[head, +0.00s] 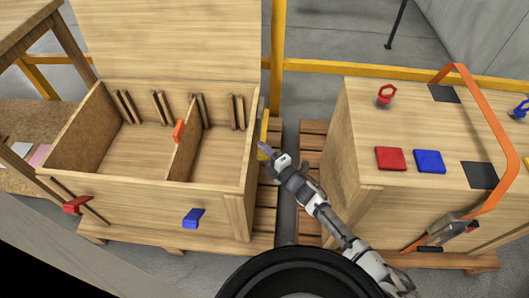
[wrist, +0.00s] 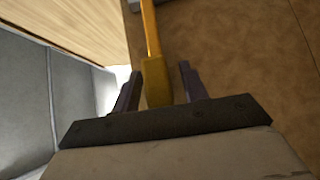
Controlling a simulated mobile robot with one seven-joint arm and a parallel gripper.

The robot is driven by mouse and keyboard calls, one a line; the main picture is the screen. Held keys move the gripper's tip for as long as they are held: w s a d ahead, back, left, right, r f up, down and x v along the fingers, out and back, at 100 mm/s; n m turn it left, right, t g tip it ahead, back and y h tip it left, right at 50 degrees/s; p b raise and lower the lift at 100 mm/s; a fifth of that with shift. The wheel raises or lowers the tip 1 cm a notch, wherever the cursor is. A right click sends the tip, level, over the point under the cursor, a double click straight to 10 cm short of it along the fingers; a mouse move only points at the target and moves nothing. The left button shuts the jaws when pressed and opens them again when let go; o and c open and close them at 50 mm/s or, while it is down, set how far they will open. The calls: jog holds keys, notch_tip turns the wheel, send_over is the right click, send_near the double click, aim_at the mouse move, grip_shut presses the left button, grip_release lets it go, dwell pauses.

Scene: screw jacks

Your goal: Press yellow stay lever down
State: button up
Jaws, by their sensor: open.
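The yellow stay lever (head: 264,128) is on the right outer side of the open wooden chest, partly hidden by my gripper in the head view. In the wrist view the yellow lever (wrist: 152,60) runs down from the top edge and its thicker end lies between my two dark fingers. My gripper (head: 267,151) is open, close beside the chest's right wall. In the wrist view my gripper (wrist: 160,78) has a finger on each side of the lever, with gaps visible. I cannot tell whether anything touches the lever.
A second wooden box (head: 385,125) stands right, with red (head: 391,159) and blue (head: 429,161) pads and an orange strap (head: 508,150). A narrow gap separates them.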

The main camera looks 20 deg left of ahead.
grip_shut()
jog(key=shift+f, duration=0.1)
